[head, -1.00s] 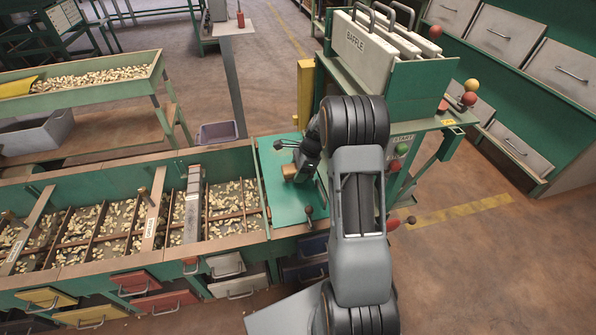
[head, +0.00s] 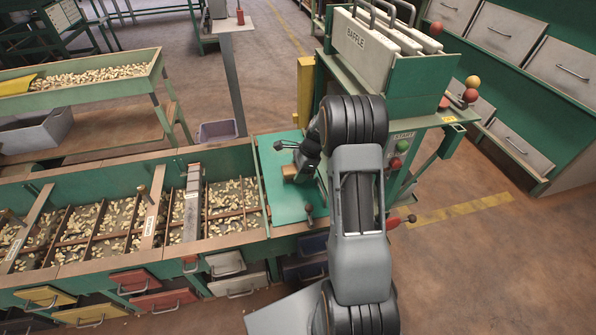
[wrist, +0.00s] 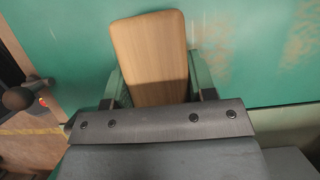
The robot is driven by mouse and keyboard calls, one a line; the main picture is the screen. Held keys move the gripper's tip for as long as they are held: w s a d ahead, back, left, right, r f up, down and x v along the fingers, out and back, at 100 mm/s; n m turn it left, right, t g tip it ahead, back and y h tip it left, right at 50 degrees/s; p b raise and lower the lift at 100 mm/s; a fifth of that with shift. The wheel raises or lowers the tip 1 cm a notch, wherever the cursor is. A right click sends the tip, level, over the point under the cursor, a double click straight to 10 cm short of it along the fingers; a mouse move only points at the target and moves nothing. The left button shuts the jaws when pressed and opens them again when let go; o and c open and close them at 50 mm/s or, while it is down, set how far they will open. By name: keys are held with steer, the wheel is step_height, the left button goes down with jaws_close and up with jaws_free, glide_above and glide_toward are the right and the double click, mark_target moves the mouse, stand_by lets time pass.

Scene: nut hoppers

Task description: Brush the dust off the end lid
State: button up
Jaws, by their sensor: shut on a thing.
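The end lid (head: 280,213) is the flat green plate at the right end of the hopper row, with dark ball knobs on it. In the wrist view the green lid surface (wrist: 240,75) shows pale brownish dust smears at the upper right and a fainter one right of the brush. My gripper (head: 303,168) is over the lid. It is shut on a wooden-backed brush (wrist: 150,60), which also shows as a tan block in the head view (head: 290,172). The brush's bristles are hidden, and I cannot tell whether they touch the lid.
Open hopper bins with nuts (head: 105,225) lie left of the lid. A green stand with white baffle plates (head: 362,45) rises behind my arm, with a START panel (head: 402,137) and a red-handled lever (head: 400,221) beside it. Open floor lies at the lower right.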

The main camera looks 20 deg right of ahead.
mark_target(287, 151)
steer(key=shift+f, duration=0.35)
steer(key=shift+w, duration=0.1)
steer(key=shift+w+d+r+p, duration=0.15)
steer(key=shift+w+p, duration=0.15)
steer(key=shift+w, duration=0.3)
steer(key=shift+w+d+p, duration=0.1)
steer(key=shift+w+p, duration=0.15)
steer(key=shift+w, duration=0.35)
steer(key=shift+w+d+f+p, duration=0.1)
steer(key=shift+w+d+p, duration=0.15)
steer(key=shift+w, duration=0.85)
steer(key=shift+w+d+f+p, duration=0.1)
steer(key=shift+w+d+p, duration=0.15)
steer(key=shift+w, duration=0.9)
steer(key=shift+w+d+f+p, duration=0.15)
steer(key=shift+w+p, duration=0.1)
steer(key=shift+w, duration=0.85)
steer(key=shift+w+d, duration=0.2)
steer(key=shift+w, duration=0.7)
steer(key=shift+w+d, duration=0.2)
steer(key=shift+w, duration=0.7)
steer(key=shift+w+d, duration=0.2)
steer(key=shift+w, duration=0.7)
steer(key=shift+w+d+r+b, duration=0.15)
steer(key=shift+w+b, duration=0.2)
steer(key=shift+w, duration=0.2)
steer(key=shift+w+d+r+b, duration=0.1)
steer(key=shift+w+b, duration=0.2)
steer(key=shift+w, duration=0.2)
steer(key=shift+a, duration=0.1)
